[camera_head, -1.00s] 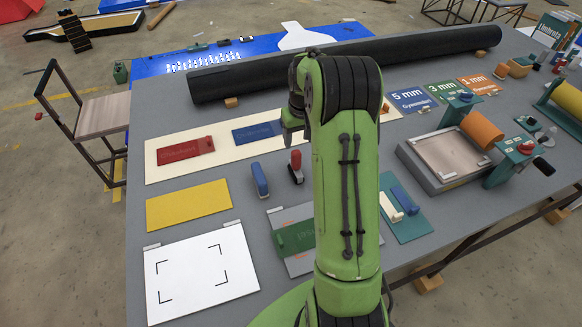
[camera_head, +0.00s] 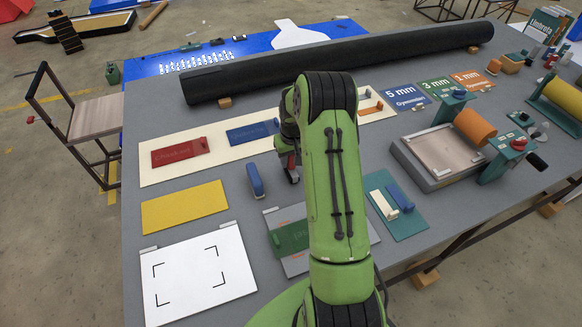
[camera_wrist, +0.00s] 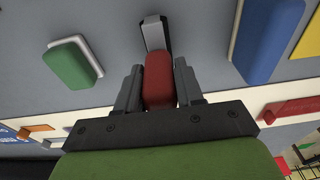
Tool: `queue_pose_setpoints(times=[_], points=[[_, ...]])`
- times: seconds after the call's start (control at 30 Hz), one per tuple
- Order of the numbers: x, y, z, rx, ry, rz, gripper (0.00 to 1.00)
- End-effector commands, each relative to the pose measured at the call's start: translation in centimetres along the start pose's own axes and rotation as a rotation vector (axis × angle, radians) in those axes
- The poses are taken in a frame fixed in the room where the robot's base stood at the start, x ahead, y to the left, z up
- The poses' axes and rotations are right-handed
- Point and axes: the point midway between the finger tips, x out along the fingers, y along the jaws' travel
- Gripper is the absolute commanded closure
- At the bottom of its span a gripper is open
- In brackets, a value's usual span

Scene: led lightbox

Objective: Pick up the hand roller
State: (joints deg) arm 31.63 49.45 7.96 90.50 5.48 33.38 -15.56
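The red-handled hand roller (camera_wrist: 159,80) with its grey end (camera_wrist: 155,35) lies on the grey table in the wrist view. My gripper (camera_wrist: 159,88) is down at it, with one finger on each side of the red handle. The fingers look very close to the handle, but I cannot tell whether they press on it. In the head view, my gripper (camera_head: 288,165) is low over the table behind my arm, and only bits of the roller show there. The blue-handled tool (camera_head: 255,181) stands to the left, apart from the gripper; it also shows in the wrist view (camera_wrist: 268,40).
A green-handled tool (camera_wrist: 73,63) lies on the other side of the roller in the wrist view. The cream board (camera_head: 215,147) with red and blue plates is behind. A yellow sheet (camera_head: 185,207) and white sheet (camera_head: 196,271) lie left. A long black roll (camera_head: 330,62) runs along the back.

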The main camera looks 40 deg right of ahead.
Motion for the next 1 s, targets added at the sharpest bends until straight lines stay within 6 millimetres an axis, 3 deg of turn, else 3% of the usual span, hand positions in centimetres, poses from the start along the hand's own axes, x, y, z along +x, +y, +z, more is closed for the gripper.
queue_pose_setpoints(times=[0.03,0.2,0.47,0.8,1.0], points=[[0.0,0.0,0.0,0.000,0.000,0.000,0.72],[0.0,0.0,0.0,0.000,0.000,0.000,0.98],[-0.5,0.0,-0.1,0.000,0.003,0.001,0.99],[-8.2,0.0,-1.1,0.000,0.005,0.001,0.99],[-10.0,0.0,-1.2,0.000,0.001,0.000,0.99]])
